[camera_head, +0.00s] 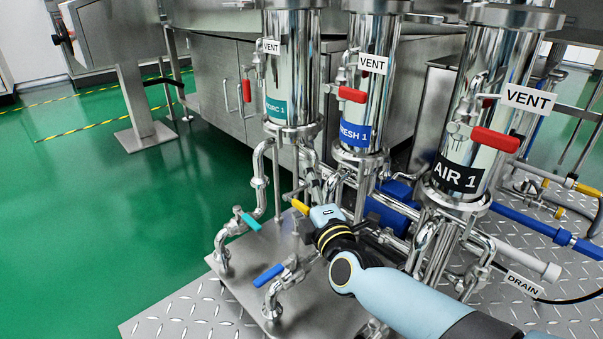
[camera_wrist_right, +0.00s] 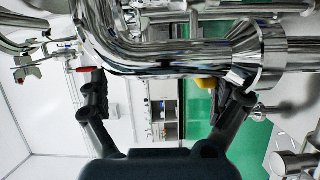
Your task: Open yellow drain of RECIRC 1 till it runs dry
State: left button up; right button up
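The RECIRC 1 column (camera_head: 290,70) is the left of three steel columns and carries a teal label. The yellow drain handle (camera_head: 300,207) is low beneath it, at the tip of my right gripper (camera_head: 314,208). In the right wrist view the yellow handle (camera_wrist_right: 207,83) is partly hidden behind a large steel pipe (camera_wrist_right: 160,50), close to the right-hand finger. There my right gripper (camera_wrist_right: 162,85) has its fingers spread wide apart. I cannot tell whether a finger touches the handle. No flow from the drain can be made out. My left gripper is not in view.
The FRESH 1 (camera_head: 370,80) and AIR 1 (camera_head: 480,110) columns stand to the right, with red vent handles. A teal handle (camera_head: 247,220) and a blue handle (camera_head: 268,275) sit on low pipes at the front. Green floor (camera_head: 100,230) is free at left.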

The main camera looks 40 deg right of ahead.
jog(key=shift+w+d+r, duration=0.15)
jog(key=shift+w+r, duration=0.1)
jog(key=shift+r, duration=0.5)
jog(key=shift+s+r, duration=0.1)
jog(key=shift+s+a, duration=0.2)
jog(key=shift+s, duration=0.25)
jog(key=shift+p+v, duration=0.5)
jog(key=shift+v, duration=1.35)
jog(key=c, duration=0.7)
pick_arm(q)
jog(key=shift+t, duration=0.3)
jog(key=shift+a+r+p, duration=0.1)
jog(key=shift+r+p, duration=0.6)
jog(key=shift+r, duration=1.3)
pick_arm(e)
jog(key=shift+f+v, duration=0.2)
jog(key=shift+v, duration=0.9)
jog(key=shift+f+v, duration=0.2)
jog(key=shift+v, duration=0.95)
